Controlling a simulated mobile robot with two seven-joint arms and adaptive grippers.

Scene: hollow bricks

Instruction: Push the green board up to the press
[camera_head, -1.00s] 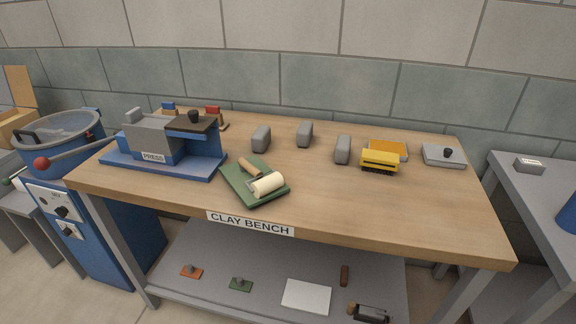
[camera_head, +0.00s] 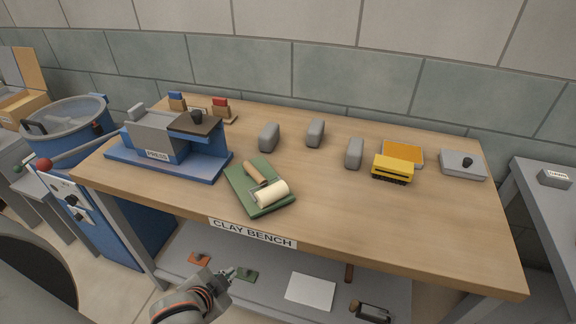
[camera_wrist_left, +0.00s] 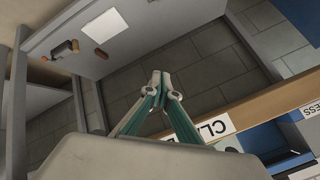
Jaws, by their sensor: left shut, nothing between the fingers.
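The green board (camera_head: 240,184) lies flat on the clay bench, just right of the press. A roller with a cream cylinder (camera_head: 272,192) and a wooden handle (camera_head: 254,173) lies on it. The press (camera_head: 160,140) stands on its blue base (camera_head: 190,168) at the bench's left end, with a small gap to the board. My left gripper (camera_head: 232,274) is shut and empty, in front of and below the bench's front edge. Its closed fingertips also show in the left wrist view (camera_wrist_left: 160,80). My right gripper is in neither view.
Several grey blocks (camera_head: 316,132), a yellow brush (camera_head: 392,168), an orange tray (camera_head: 404,150) and a grey lidded box (camera_head: 463,164) stand on the bench (camera_head: 430,225). The lower shelf (camera_head: 270,262) holds small tools and a white sheet. The bench top's front right is clear.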

